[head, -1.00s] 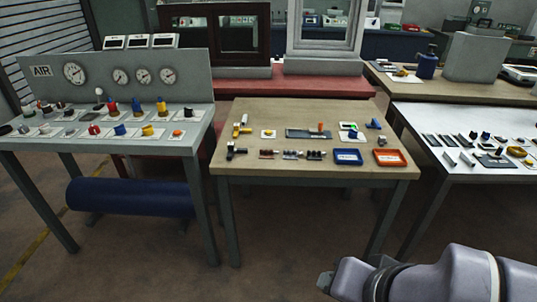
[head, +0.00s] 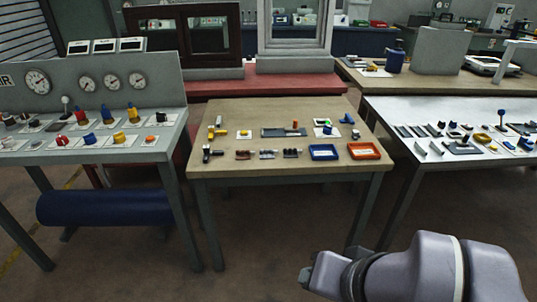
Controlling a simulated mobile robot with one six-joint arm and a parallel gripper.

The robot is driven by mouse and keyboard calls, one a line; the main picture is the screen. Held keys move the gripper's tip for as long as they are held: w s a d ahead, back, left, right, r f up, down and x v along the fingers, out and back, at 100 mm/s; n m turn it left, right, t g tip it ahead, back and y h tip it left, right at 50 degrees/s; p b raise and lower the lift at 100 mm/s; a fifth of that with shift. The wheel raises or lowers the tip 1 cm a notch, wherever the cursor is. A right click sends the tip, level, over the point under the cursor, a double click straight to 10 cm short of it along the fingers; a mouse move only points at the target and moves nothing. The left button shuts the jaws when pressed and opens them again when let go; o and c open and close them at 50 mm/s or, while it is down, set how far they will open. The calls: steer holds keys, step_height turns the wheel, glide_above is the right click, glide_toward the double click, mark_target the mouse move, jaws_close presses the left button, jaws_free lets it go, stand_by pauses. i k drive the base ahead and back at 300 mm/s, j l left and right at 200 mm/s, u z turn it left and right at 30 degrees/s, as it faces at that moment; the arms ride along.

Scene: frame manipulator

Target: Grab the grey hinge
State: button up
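A row of small hinge-like parts lies along the front of the wooden table (head: 225,166). One is brown (head: 242,155), the middle one looks grey (head: 267,154), and the right one is dark (head: 291,153). They are too small to make out in detail, and I cannot be sure the middle one is the grey hinge. My gripper (head: 308,277) is at the lower right in the head view, in front of and well apart from the table. Its fingers are too small and angled to tell whether they are open.
A blue tray (head: 323,153) and an orange tray (head: 364,151) sit right of the row. A grey bench with gauges (head: 160,83) stands left; a white table (head: 391,112) with several small parts stands right. Open floor (head: 265,235) lies before the wooden table.

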mark_target(262, 152)
steer(key=i+j, duration=0.25)
steer(key=i, duration=0.25)
steer(key=i+j, duration=0.3)
steer(key=i, duration=0.15)
steer(key=i+j, duration=0.25)
steer(key=i, duration=0.25)
steer(key=i+j, duration=0.3)
steer(key=i, duration=0.2)
steer(key=l+z, duration=0.05)
